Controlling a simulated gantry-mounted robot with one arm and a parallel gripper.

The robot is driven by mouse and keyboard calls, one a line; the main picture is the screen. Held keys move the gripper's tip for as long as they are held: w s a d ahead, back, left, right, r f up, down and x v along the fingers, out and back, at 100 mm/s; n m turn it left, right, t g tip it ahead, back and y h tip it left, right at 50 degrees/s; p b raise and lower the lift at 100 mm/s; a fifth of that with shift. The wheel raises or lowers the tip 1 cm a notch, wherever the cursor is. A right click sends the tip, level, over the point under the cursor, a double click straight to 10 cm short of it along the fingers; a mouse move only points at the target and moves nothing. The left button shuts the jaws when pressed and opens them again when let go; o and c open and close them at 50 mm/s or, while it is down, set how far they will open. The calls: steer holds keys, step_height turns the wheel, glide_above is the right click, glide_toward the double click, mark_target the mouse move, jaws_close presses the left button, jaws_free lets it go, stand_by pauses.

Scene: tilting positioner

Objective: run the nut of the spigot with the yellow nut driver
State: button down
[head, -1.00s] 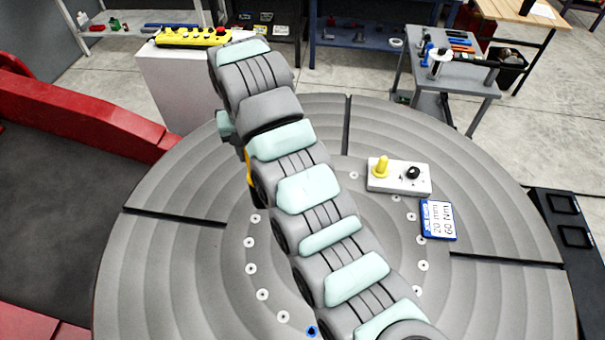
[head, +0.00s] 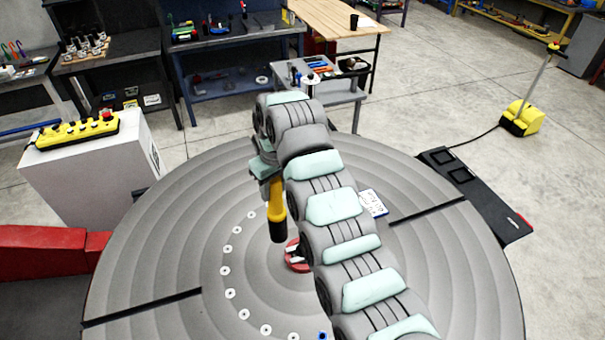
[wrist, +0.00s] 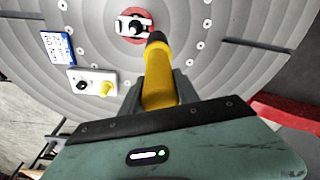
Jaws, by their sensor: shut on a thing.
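My gripper (wrist: 159,88) is shut on the yellow nut driver (wrist: 160,72). In the head view the yellow nut driver (head: 276,200) hangs upright with its black socket end (head: 278,230) down. In the wrist view a red disc (wrist: 149,17) bears a pale bracket and a dark round piece (wrist: 137,28), apparently the spigot with its nut. The socket end lies beside this piece in the picture; I cannot tell the height between them. In the head view the red disc (head: 297,267) is partly hidden by my arm.
The round grey table (head: 180,250) has several pale holes and radial slots. In the wrist view a white block (wrist: 90,74) with a black knob and yellow peg and a blue-edged card (wrist: 56,46) lie near the disc. A yellow control box (head: 75,130) stands on a white pedestal.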

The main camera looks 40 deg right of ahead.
steer(key=s+d, duration=0.3)
steer(key=d, duration=0.4)
steer(key=shift+s+r+p, duration=0.3)
steer(key=shift+p, duration=0.1)
steer(key=shift+a+f+b, duration=0.1)
steer(key=shift+f+b, duration=0.05)
steer(key=shift+b, duration=0.3)
steer(key=shift+f+b, duration=1.5)
steer(key=shift+f, duration=0.85)
steer(key=shift+f+b, duration=1.55)
steer(key=shift+f, duration=1.4)
